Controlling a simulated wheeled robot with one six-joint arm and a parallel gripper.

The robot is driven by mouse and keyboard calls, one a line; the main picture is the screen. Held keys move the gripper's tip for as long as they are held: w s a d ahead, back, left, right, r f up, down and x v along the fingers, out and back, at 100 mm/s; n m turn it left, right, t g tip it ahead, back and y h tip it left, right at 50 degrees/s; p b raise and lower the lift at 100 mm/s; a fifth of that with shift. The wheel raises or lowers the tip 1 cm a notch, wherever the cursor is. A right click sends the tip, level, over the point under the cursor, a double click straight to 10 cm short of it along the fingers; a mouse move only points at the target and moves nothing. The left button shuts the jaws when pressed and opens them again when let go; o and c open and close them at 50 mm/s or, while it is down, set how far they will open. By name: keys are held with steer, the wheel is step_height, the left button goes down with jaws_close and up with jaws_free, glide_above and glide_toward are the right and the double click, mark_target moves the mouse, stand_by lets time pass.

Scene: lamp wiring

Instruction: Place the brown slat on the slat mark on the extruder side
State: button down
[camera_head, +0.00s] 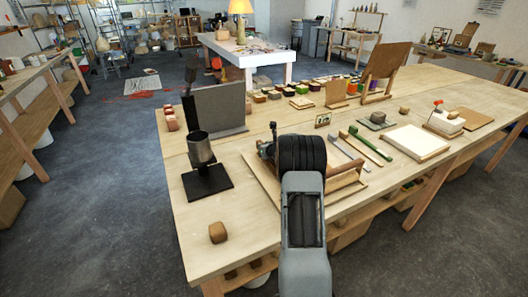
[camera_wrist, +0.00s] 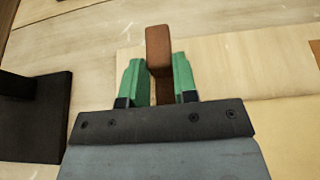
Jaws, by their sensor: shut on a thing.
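In the wrist view my gripper (camera_wrist: 157,78) has its two green fingers closed on the sides of a brown slat (camera_wrist: 159,45). The slat's far end sticks out beyond the fingertips over the pale wood. I cannot tell whether it touches the surface below. In the head view my dark wrist and grey arm hide the gripper and the held slat. I cannot make out the slat mark in either view, nor tell surely which part is the extruder.
A black stand with a metal cup (camera_head: 201,149) is left of my arm; a dark base (camera_wrist: 32,115) shows in the wrist view. A pale board (camera_wrist: 205,55) lies to the right. A brown block (camera_head: 217,232) sits near the table's (camera_head: 185,215) front left.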

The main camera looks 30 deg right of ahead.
steer(key=shift+f, duration=0.85)
steer(key=shift+f, duration=0.2)
steer(key=c, duration=0.9)
jaws_free()
steer(key=shift+r, duration=0.2)
